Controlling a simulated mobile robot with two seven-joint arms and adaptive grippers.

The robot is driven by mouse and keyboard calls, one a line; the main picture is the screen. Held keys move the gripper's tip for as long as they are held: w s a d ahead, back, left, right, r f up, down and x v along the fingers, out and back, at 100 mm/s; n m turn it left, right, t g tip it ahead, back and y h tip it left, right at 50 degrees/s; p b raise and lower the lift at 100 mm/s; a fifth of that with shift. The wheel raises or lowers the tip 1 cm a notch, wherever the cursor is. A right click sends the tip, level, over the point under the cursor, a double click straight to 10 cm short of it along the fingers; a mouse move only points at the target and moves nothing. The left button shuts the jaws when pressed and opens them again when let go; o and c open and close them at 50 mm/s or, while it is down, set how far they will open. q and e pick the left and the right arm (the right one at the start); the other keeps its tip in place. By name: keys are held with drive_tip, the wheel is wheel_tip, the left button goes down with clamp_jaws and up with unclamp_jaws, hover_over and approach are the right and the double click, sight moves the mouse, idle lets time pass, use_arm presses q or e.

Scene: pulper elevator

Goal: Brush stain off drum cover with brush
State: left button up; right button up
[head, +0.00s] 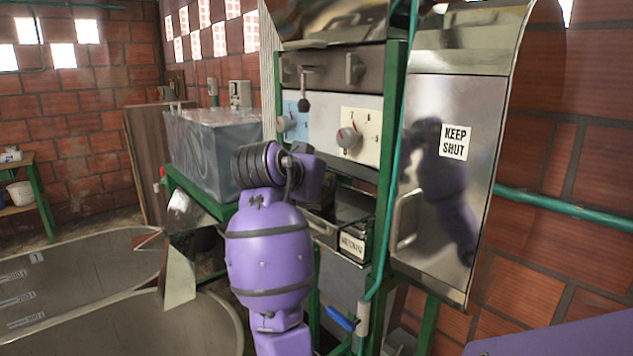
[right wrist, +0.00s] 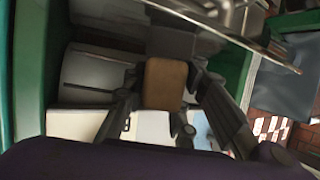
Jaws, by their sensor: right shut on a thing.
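In the right wrist view, my right gripper (right wrist: 162,112) is shut on a brown wooden block, which looks like the brush (right wrist: 163,83). Its bristles cannot be made out. In the head view a purple arm rises in front of the machine, and its gripper is hidden behind the forearm. Curved shiny metal (head: 335,18) tops the machine, and a shiny metal door (head: 440,235) with a "KEEP SHUT" label stands at its right. I cannot tell which is the drum cover. No stain can be told from the reflections. My left gripper is not in view.
A control panel with knobs (head: 352,138) sits behind the arm. Green posts and pipes (head: 385,200) frame the machine. A grey translucent box (head: 200,135) stands to the left. Large graduated tanks (head: 75,265) fill the lower left. A blue-handled valve (head: 341,318) is low in front.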

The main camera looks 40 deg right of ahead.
drive_tip(key=shift+s+d+f, duration=0.1)
drive_tip(key=shift+s+d, duration=0.05)
drive_tip(key=shift+s, duration=1.35)
drive_tip(key=shift+s+d, duration=0.1)
drive_tip(key=shift+s, duration=1.4)
drive_tip(key=shift+a, duration=0.15)
drive_tip(key=shift+a, duration=0.15)
drive_tip(key=shift+a, duration=0.5)
